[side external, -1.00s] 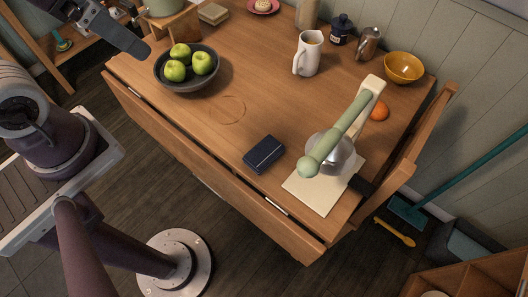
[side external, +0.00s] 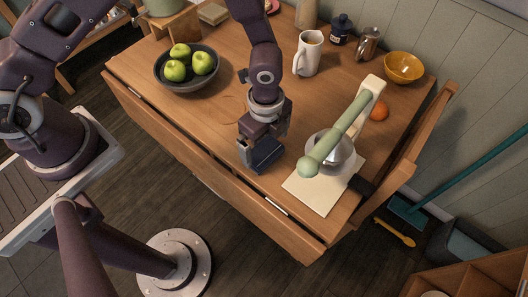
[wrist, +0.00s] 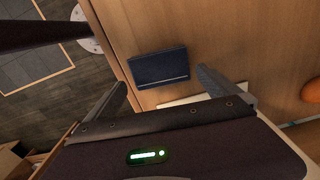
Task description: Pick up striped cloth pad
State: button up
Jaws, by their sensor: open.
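The striped cloth pad (side external: 266,157) is a small dark navy block with one thin pale line, lying on the wooden table near its front edge. It shows in full in the wrist view (wrist: 158,66), just beyond my fingertips. My gripper (side external: 263,146) is over the pad, pointing down, and partly hides it in the side view. In the wrist view my gripper (wrist: 162,80) is open and empty, with one finger toward each side of the pad. I cannot tell how high the fingertips are above the table.
A pale board (side external: 318,194) with a green-handled mixer (side external: 341,137) and metal bowl stands close on the right. A dark bowl of green apples (side external: 187,68) is at the back left. A white pitcher (side external: 308,53), an orange (side external: 379,111) and a yellow bowl (side external: 404,68) are farther back.

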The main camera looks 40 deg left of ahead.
aim_at(265, 152)
notch_tip(265, 152, down, 3)
jog(key=shift+a+f, duration=0.1)
jog(key=c, duration=1.1)
notch_tip(265, 152, up, 10)
jog(key=shift+r, duration=0.15)
